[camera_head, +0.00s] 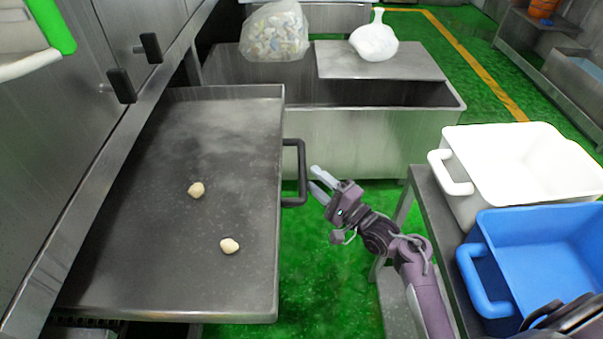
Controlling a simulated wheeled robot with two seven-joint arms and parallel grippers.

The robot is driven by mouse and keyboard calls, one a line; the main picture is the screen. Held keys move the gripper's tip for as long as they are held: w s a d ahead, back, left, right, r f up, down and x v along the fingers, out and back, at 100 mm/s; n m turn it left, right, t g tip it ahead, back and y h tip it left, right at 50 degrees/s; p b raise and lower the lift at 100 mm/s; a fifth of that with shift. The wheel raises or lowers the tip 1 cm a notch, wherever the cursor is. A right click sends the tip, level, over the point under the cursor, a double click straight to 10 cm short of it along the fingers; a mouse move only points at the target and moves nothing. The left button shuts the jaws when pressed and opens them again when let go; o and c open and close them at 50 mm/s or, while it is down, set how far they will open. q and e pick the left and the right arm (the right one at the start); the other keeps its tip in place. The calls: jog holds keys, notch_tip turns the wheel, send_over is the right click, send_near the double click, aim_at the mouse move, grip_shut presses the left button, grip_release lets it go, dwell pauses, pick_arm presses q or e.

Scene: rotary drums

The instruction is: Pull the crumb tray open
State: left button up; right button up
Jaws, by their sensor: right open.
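The crumb tray (225,130) is a wide, shallow grey metal tray on the left, extending out from the machine's steel side. Two small pale lumps (196,190) lie on it. Its dark handle (301,172) stands out from the right edge. My right gripper (315,179) is just right of the handle, its two light fingers open and pointing at it. There appears to be a small gap between the fingertips and the handle. Nothing shows between the fingers. My left gripper is not visible.
A white tub (520,160) and a blue tub (540,250) sit on a table at right. Green floor is clear between tray and table.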

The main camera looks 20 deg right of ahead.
aim_at(302, 170)
jog(key=x, duration=0.4)
jog(key=shift+w+a+f, duration=0.1)
jog(key=shift+w+a, duration=0.05)
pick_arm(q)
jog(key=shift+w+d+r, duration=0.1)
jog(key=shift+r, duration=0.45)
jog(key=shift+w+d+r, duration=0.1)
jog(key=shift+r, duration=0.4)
pick_arm(e)
jog(key=shift+w+a, duration=0.3)
jog(key=shift+w, duration=0.25)
grip_shut()
